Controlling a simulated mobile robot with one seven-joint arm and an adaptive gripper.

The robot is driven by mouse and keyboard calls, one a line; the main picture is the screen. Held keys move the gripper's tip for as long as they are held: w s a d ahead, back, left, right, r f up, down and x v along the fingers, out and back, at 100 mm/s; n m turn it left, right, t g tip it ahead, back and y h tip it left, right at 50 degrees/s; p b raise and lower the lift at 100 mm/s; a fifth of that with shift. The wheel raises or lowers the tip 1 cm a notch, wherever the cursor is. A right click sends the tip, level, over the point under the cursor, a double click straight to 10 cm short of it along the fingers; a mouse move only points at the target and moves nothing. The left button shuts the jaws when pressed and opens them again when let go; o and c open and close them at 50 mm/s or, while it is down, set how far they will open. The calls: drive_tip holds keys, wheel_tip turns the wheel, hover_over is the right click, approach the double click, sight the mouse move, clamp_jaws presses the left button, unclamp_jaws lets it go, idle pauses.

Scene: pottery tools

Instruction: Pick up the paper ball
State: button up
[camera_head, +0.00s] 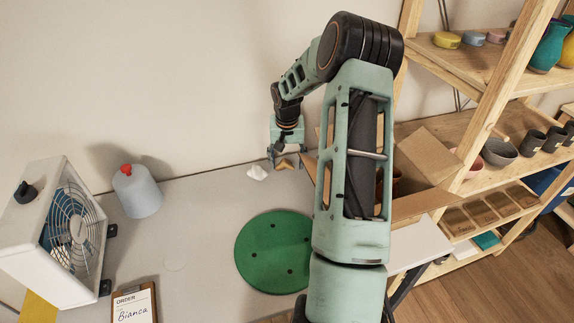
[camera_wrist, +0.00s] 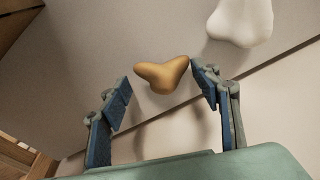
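A small white lump (camera_head: 257,173) lies on the grey table near the wall; in the wrist view it is smooth, pale and partly cut off at the top right (camera_wrist: 240,22). A small ochre, lobed lump (camera_wrist: 162,75) is beside it, to its right in the head view (camera_head: 285,164). I cannot tell for sure which of them is the paper ball. My gripper (camera_wrist: 163,84) is open, pointing down, with its two blue-padded fingers on either side of the ochre lump. Narrow gaps seem to show between the lump and the fingertips. The gripper also shows in the head view (camera_head: 286,160).
A cardboard box (camera_head: 427,203) stands close to the right of my gripper, partly behind my arm. A green disc (camera_head: 270,252) lies in front. A grey bottle with a red cap (camera_head: 137,192) and a fan (camera_head: 65,240) are at left. The wall is right behind.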

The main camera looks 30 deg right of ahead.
drive_tip(key=c, duration=0.6)
